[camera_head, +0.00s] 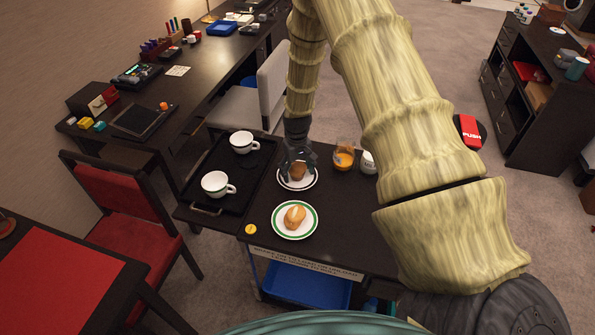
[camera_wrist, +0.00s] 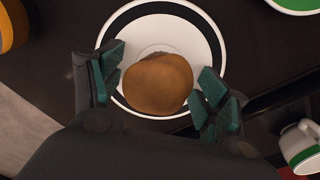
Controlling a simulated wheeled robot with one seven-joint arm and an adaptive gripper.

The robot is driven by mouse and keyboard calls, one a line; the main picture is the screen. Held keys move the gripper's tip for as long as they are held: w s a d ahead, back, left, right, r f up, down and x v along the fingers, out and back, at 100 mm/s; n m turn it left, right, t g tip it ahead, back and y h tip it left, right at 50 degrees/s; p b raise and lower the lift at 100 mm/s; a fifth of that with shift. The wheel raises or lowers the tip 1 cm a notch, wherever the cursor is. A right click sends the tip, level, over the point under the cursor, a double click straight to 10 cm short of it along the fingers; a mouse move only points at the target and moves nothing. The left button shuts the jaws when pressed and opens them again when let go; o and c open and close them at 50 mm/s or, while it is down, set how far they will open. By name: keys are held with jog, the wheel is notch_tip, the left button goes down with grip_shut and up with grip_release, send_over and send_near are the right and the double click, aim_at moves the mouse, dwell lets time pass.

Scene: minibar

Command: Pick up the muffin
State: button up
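The muffin (camera_head: 297,172) is brown and sits on a white plate with a dark rim (camera_head: 284,184) on the dark table. In the wrist view the muffin (camera_wrist: 157,83) has a rounded top, and the plate (camera_wrist: 204,45) lies beneath it. My gripper (camera_head: 298,166) reaches down over the plate in the head view. In the wrist view the fingers of my gripper (camera_wrist: 158,88) are spread, with green pads to the left and right of the muffin. A gap shows on the right side; contact on the left is unclear.
A bread roll (camera_head: 295,216) lies on a green-rimmed plate (camera_head: 277,229) in front. A glass of orange drink (camera_head: 344,158) and a white cup (camera_head: 368,163) stand to the right. A black tray (camera_head: 207,167) with two white cups is at left.

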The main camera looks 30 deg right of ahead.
jog(key=c, duration=0.7)
jog(key=shift+c, duration=0.2)
jog(key=shift+r, duration=0.15)
